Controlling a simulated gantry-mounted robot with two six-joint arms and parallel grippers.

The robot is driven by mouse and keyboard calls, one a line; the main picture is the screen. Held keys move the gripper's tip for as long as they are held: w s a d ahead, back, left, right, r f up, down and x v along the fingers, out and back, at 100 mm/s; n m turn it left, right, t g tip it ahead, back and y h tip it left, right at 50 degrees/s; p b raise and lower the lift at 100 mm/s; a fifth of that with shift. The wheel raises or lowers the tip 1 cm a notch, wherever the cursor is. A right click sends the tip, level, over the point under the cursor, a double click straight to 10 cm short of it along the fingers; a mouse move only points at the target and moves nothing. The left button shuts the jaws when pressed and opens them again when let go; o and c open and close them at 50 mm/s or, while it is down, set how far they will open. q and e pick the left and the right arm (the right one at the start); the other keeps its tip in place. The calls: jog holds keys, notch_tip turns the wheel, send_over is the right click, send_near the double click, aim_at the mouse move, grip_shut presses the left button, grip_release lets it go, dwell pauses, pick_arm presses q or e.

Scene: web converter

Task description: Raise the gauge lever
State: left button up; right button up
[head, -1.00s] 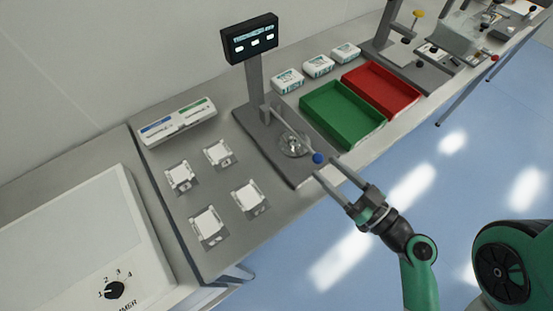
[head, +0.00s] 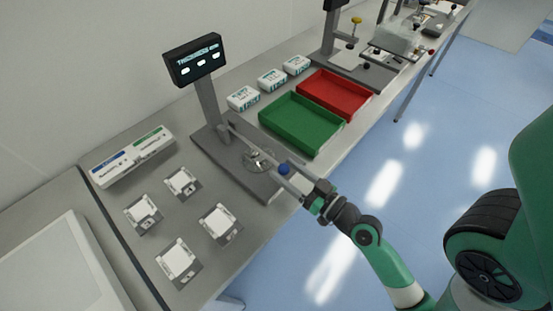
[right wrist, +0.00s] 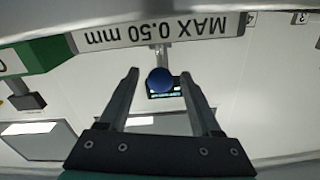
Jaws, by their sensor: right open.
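The gauge lever (head: 252,146) slopes down from the gauge column (head: 208,104) to a blue ball knob (head: 283,169) near the front edge of the gauge base. My right gripper (head: 287,175) is at the knob, with its open fingers pointing at it. In the right wrist view the blue knob (right wrist: 160,80) appears between the two fingertips of the open gripper (right wrist: 162,84); I cannot tell whether either finger touches it. A round metal anvil (head: 259,160) sits under the lever on the gauge base (head: 219,153). My left gripper is not in view.
A green tray (head: 302,126) and a red tray (head: 334,93) stand right of the gauge, with white packs (head: 271,80) behind them. Several white samples on dark plates (head: 181,183) lie to the left, near a labelled white box (head: 132,157). Open floor lies in front.

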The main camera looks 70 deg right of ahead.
aim_at(276, 163)
jog(key=x, duration=0.4)
jog(key=shift+p, duration=0.35)
grip_shut()
dwell(1.0)
